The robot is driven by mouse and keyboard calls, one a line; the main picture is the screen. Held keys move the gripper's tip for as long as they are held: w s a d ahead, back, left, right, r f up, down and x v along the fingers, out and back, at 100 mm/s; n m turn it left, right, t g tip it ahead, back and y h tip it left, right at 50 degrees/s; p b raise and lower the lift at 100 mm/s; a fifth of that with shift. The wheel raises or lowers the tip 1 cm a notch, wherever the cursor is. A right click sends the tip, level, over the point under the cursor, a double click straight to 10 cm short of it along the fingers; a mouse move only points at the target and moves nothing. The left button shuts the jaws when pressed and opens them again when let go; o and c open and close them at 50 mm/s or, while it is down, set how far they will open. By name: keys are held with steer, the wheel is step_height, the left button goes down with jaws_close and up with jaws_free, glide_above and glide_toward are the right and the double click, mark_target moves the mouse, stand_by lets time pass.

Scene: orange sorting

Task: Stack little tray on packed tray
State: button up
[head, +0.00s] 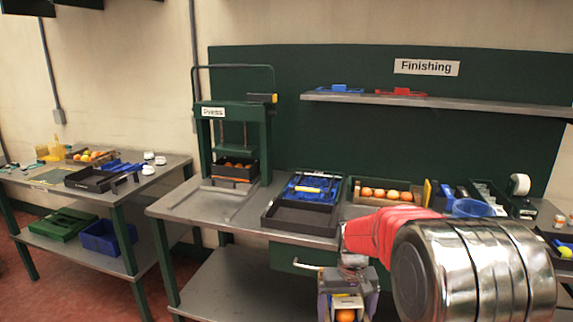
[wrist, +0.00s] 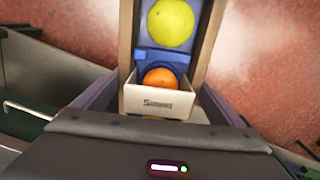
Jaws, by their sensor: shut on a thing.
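My gripper (head: 347,278) hangs low in front of the bench and is shut on a little tray (head: 337,303) with an orange in it. In the wrist view the little tray (wrist: 160,102) has wooden sides, a blue inside and a pale lettered end wall, and lies between the fingers of my gripper (wrist: 158,95). It holds a yellow-green fruit (wrist: 170,23) and an orange (wrist: 160,77). A tray of oranges (head: 371,200) stands at the back of the bench. Another dark tray (head: 237,177) with oranges sits under the press. I cannot tell which is the packed tray.
An empty dark tray (head: 300,220) stands at the bench front, before a blue-lined tray (head: 313,187). A blue bowl (head: 473,208) and dark boxes stand right. The press (head: 239,115) stands back left. Bench left of the dark tray is mostly clear. My arm hides the right front.

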steer(key=s+f, duration=0.4)
steer(key=f, duration=1.1)
steer(key=shift+d, duration=0.1)
